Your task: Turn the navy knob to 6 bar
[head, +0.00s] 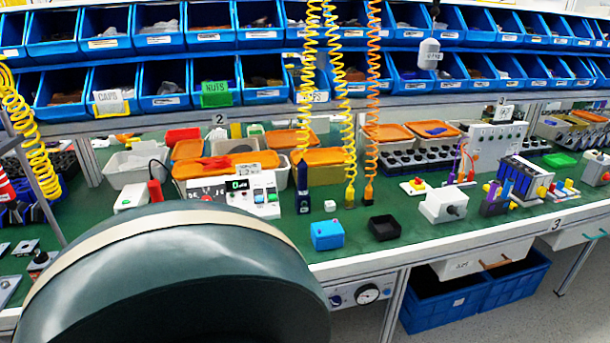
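A light panel (350,294) sits under the front edge of the green-topped bench. It carries a small dark blue knob (335,300), which looks like the navy one, and a round white-faced gauge (367,293) to its right. The knob's pointer, the scale marks and the gauge reading are too small to make out. A large dark rounded part of my own body fills the lower left and comes close to the panel's left end. Neither of my grippers is in view.
On the bench above the panel stand a blue box (327,235), a black tray (384,228) and a white box with a dark knob (443,205). Blue crates (440,305) stand below the bench to the right. Yellow and orange coiled hoses hang over the bench.

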